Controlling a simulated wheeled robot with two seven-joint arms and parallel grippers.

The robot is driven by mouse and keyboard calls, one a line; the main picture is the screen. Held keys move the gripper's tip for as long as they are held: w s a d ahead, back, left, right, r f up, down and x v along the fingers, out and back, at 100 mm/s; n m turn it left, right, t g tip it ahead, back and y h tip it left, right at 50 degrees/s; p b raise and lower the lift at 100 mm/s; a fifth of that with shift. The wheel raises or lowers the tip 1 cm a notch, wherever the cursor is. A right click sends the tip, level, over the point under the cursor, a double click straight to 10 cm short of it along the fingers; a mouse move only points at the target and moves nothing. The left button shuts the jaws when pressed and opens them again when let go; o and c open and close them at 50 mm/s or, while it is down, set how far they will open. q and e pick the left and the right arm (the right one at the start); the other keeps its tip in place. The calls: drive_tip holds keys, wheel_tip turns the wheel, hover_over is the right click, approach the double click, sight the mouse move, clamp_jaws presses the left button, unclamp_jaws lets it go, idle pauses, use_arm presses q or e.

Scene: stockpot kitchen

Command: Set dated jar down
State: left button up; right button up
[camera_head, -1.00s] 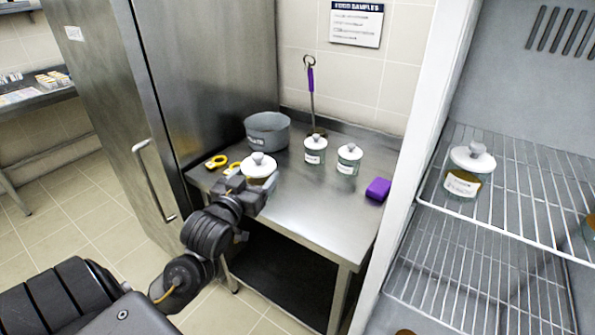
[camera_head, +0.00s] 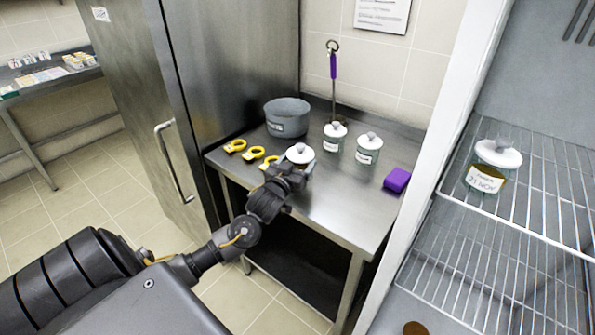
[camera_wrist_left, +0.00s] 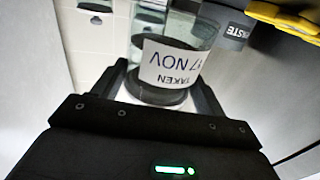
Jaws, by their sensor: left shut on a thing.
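My left gripper (camera_head: 289,173) is at the front part of the steel table (camera_head: 345,215), shut on the dated jar (camera_head: 300,154). In the head view the jar's white lid shows and the gripper hides most of its body. In the left wrist view the jar (camera_wrist_left: 172,60) is glass with dark contents, between the fingers, and its label reads "TAKEN" and "7 NOV", upside down in that picture. I cannot tell whether its base touches the table. My right gripper is not in view.
A grey pot (camera_head: 287,118) and two lidded jars (camera_head: 334,137) (camera_head: 368,148) stand behind. Yellow rings (camera_head: 235,146) lie left, a purple block (camera_head: 397,180) right. The open fridge holds another jar (camera_head: 486,178) on a wire shelf (camera_head: 530,215). Table space right of the held jar is bare.

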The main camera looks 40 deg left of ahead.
use_arm(q)
wheel_tip(320, 180, down, 2)
drive_tip(key=shift+w+f+p, duration=0.15)
drive_tip(key=shift+p, duration=0.2)
drive_tip(key=shift+f, duration=0.45)
drive_tip(key=o, duration=2)
drive_tip(key=shift+f, duration=0.15)
drive_tip(key=shift+o, duration=0.2)
drive_tip(key=b+v, duration=0.1)
drive_tip(key=v, duration=1.1)
drive_tip(key=shift+b, duration=0.3)
